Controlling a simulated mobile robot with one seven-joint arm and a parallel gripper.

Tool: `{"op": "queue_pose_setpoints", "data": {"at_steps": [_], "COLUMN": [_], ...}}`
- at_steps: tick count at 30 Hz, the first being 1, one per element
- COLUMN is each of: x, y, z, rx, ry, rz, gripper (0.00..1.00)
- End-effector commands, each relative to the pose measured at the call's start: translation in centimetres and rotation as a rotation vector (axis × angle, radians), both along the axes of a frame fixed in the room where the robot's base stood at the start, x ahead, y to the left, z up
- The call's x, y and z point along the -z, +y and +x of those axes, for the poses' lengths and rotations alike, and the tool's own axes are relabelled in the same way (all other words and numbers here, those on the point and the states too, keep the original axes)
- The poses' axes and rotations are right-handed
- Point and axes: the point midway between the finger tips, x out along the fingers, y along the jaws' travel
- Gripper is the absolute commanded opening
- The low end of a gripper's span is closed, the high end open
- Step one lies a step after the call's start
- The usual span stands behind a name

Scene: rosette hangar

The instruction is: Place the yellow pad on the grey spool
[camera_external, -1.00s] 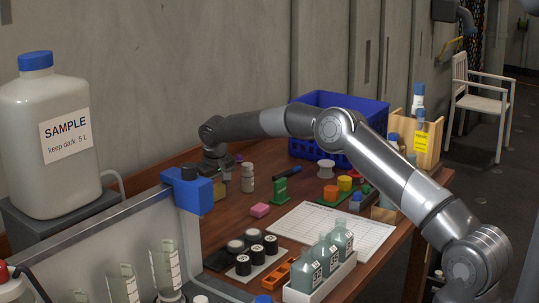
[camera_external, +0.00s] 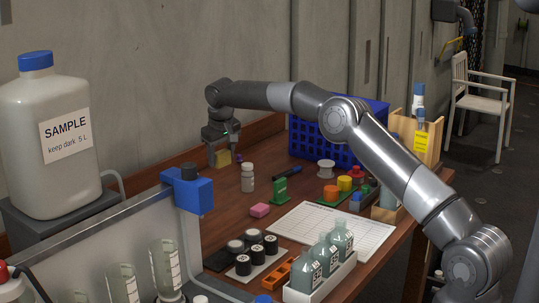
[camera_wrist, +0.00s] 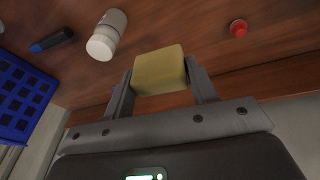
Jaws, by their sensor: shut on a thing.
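The yellow pad (camera_external: 223,158) is between the fingers of my gripper (camera_external: 222,149), which is shut on it and holds it above the far left of the wooden table. In the wrist view the pad (camera_wrist: 160,68) is a pale yellow block, clasped on both sides by the fingers of my gripper (camera_wrist: 160,80). The grey spool (camera_external: 326,169) is light grey and stands upright on the table in front of the blue crate, well to the right of my gripper. Its top looks bare.
A white bottle (camera_external: 248,178) stands between my gripper and the spool, with a marker (camera_external: 287,171) and a green holder (camera_external: 280,190) further right. The blue crate (camera_external: 365,150) rises behind the spool. Coloured pieces (camera_external: 344,183) stand to its right.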

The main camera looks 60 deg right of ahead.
Motion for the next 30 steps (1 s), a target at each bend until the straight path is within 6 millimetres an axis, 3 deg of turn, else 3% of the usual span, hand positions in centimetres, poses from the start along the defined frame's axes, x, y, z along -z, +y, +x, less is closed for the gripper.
{"op": "queue_pose_setpoints", "data": {"at_steps": [5,12,18,21,26,30], "x": [-1.1,-2.7,-3.8,-4.1,-4.2,-2.2], "y": [-8.1,-19.8,-27.3,-29.6,-31.5,-31.8], "z": [-2.7,-8.5,-13.7,-15.6,-17.2,-17.5], "rx": [-0.015,-0.061,-0.095,-0.107,-0.119,-0.122], "ry": [0.005,0.006,-0.001,-0.005,-0.009,-0.006], "rz": [0.008,0.019,0.021,0.021,0.019,0.021], "gripper": [0.31,0.31,0.31,0.31,0.31,0.31]}}
